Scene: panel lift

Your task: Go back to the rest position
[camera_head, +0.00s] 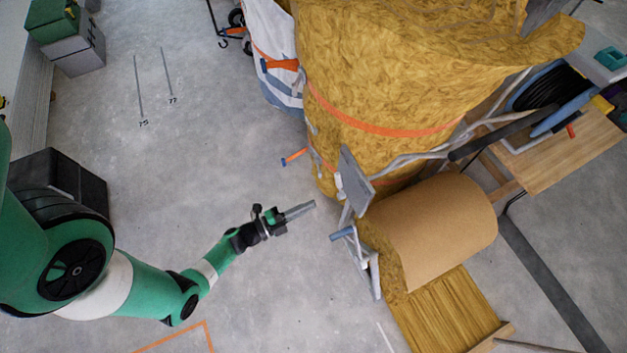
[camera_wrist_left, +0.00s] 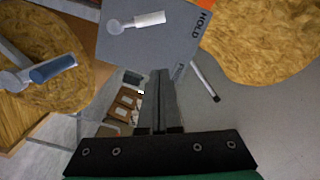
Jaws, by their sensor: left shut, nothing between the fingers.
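My left gripper (camera_head: 300,210) points right over the bare floor in the head view, its fingers together and empty. It stops short of a metal frame with a grey plate (camera_head: 355,180), with a gap between them in that view. In the left wrist view the shut fingers (camera_wrist_left: 160,85) reach up toward the grey plate (camera_wrist_left: 150,45), which bears the word HOLD and a white handle (camera_wrist_left: 150,19). Whether the fingertips touch the plate cannot be told. A blue handle (camera_head: 342,234) sticks out of the frame's lower part. My right gripper is not in view.
A large yellow-brown roll with an orange strap (camera_head: 390,125) stands behind the frame. A brown-wrapped roll (camera_head: 435,230) lies right of it. A wooden table (camera_head: 575,155) stands at the right. Open floor (camera_head: 200,130) lies left of the frame.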

